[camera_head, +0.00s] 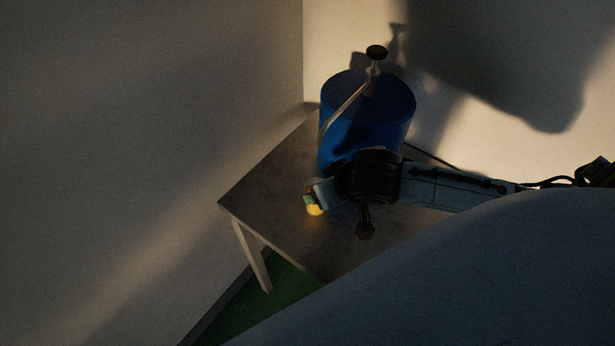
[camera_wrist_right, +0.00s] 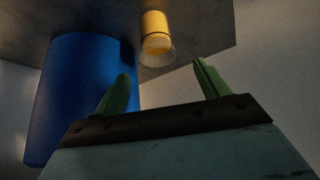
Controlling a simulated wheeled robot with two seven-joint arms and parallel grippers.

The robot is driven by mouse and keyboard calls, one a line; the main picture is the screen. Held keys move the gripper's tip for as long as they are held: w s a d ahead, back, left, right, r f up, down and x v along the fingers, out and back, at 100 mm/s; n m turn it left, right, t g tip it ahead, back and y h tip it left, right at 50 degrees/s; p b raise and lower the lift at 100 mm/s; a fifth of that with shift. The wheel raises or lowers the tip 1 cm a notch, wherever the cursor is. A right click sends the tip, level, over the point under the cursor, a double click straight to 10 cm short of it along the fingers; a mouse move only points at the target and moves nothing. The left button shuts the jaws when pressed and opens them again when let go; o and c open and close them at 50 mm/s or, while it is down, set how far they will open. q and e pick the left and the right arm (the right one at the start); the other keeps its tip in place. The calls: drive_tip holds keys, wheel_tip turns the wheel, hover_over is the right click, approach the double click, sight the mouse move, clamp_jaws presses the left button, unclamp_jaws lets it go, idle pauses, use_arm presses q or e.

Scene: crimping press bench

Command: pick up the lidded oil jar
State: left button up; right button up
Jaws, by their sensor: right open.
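The lidded oil jar is a small yellow cylinder (camera_head: 315,211) on the bench, partly hidden by my right gripper (camera_head: 311,198) in the head view. In the right wrist view the jar (camera_wrist_right: 154,24) shows a yellow body and a pale, clear-looking wider end. There my right gripper (camera_wrist_right: 163,82) has its two green fingers spread, with nothing between them. The jar lies ahead of the gap between the fingertips, apart from both. My left gripper is in neither view.
A large blue cylindrical press (camera_head: 365,105) with a metal arm and black knob stands at the back of the grey bench (camera_head: 265,190); it also shows close beside the left finger in the wrist view (camera_wrist_right: 70,100). Walls close off the back and left. The bench's left part is clear.

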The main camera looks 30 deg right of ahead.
drive_tip(key=x, duration=0.5)
drive_tip(key=shift+f+b, duration=0.3)
drive_tip(key=shift+f, duration=0.1)
drive_tip(key=shift+x, duration=0.8)
drive_tip(key=x, duration=0.3)
drive_tip(key=shift+w+d, duration=0.2)
drive_tip(key=shift+w, duration=0.15)
drive_tip(key=shift+w+f, duration=0.15)
drive_tip(key=shift+f, duration=0.1)
use_arm(q)
drive_tip(key=s, duration=0.1)
drive_tip(key=s+f, duration=0.1)
drive_tip(key=shift+s, duration=0.3)
use_arm(e)
drive_tip(key=c, duration=1.2)
drive_tip(key=shift+c, duration=0.2)
